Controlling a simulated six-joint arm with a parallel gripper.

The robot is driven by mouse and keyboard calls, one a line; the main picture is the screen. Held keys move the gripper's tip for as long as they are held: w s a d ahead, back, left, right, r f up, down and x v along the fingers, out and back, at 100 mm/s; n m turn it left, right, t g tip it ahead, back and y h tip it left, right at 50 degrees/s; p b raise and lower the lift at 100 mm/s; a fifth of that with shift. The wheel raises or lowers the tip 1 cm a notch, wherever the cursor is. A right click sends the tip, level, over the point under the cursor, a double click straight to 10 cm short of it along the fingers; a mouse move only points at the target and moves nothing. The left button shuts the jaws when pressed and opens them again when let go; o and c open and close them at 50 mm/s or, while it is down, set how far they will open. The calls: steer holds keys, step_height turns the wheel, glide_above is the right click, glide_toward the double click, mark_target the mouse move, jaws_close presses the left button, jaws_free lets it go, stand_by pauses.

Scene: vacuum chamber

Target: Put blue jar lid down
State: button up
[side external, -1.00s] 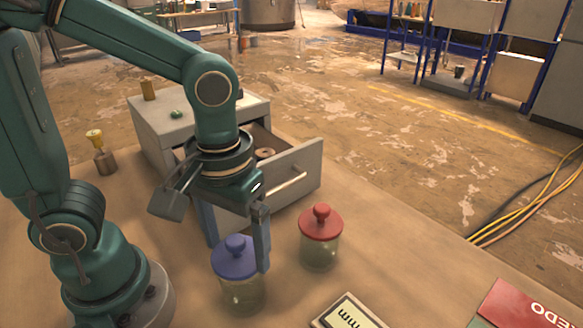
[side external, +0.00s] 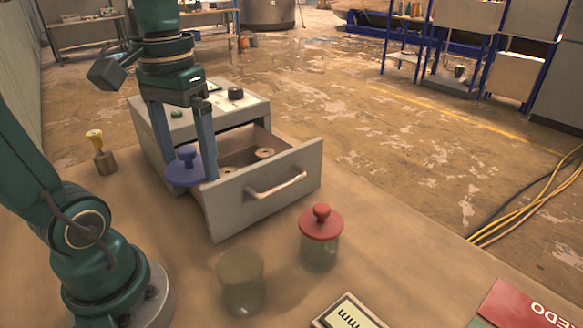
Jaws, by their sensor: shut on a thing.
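The blue jar lid (side external: 186,172) is a flat disc with a round knob on top. My gripper (side external: 186,160) is shut on it and holds it in the air, at the left side of the open drawer (side external: 265,190). I cannot tell whether the lid overlaps the drawer or is in front of it. The glass jar (side external: 241,283) stands open on the table at the front. A second jar with a red lid (side external: 321,222) stands to its right with the lid on.
The grey cabinet (side external: 148,125) has its drawer pulled out, with small round items (side external: 264,153) inside. A small brass-topped object (side external: 101,158) stands at left. A display device (side external: 350,312) and a red book (side external: 525,305) lie at the front. The table between the jars and drawer is clear.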

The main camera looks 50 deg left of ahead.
steer(key=shift+a+r, duration=0.1)
steer(key=shift+a, duration=0.15)
steer(key=w+d+f+m, duration=0.2)
steer(key=w+m, duration=0.2)
steer(key=w, duration=0.4)
steer(key=shift+w+d+f, duration=0.15)
steer(key=shift+w+d, duration=0.05)
steer(key=shift+w, duration=0.05)
steer(key=shift+w+m, duration=0.4)
steer(key=shift+w, duration=0.15)
steer(key=shift+f+m, duration=0.25)
steer(key=shift+m, duration=0.05)
steer(key=s+d+f+m, duration=0.3)
steer(key=d+m, duration=0.3)
steer(key=d, duration=0.2)
steer(key=shift+s+d+f, duration=0.2)
steer(key=shift+s+f, duration=0.05)
steer(key=s+d+f+m, duration=0.3)
steer(key=s+d+m, duration=0.4)
steer(key=s, duration=0.2)
steer(key=f, duration=0.9)
steer(key=shift+w+d+f, duration=0.1)
steer(key=shift+d, duration=0.15)
steer(key=shift+f, duration=0.1)
